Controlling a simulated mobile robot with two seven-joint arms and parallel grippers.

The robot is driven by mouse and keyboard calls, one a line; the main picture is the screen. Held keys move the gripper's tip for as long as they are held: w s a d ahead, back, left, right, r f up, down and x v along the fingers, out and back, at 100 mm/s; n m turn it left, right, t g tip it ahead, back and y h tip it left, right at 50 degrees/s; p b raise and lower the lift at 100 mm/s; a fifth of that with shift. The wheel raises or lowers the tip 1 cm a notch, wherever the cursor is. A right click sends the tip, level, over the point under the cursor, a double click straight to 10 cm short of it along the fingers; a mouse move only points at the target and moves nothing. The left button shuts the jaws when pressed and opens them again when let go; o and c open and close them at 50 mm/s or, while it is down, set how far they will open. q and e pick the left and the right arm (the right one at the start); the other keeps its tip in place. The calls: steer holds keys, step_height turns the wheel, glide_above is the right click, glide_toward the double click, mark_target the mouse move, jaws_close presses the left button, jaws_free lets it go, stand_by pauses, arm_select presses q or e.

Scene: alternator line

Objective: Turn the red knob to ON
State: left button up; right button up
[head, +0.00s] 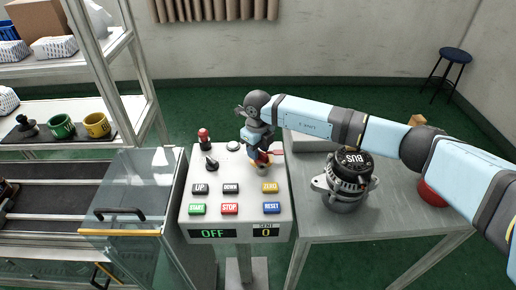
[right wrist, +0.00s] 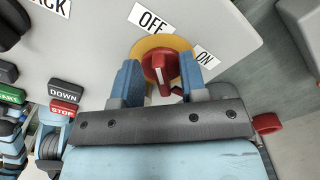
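The red knob (right wrist: 161,70) sits on a yellow ring on the sloped grey control panel (head: 218,176). In the right wrist view the OFF label (right wrist: 151,20) is above the knob and the ON label (right wrist: 206,57) is to its upper right. My right gripper (right wrist: 160,82) straddles the knob, one blue finger on each side, with small gaps that look clear of it. In the head view my right gripper (head: 260,161) is over the panel's upper right and largely hides the knob. The panel display (head: 213,233) reads OFF. My left gripper is out of view.
The panel also carries several push buttons, a black selector (head: 211,163) and a red-topped post (head: 204,137). An alternator (head: 345,183) stands on the grey table at right, below my right arm. A clear guard door (head: 135,190) and shelving (head: 75,106) are at left.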

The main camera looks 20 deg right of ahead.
jaws_close()
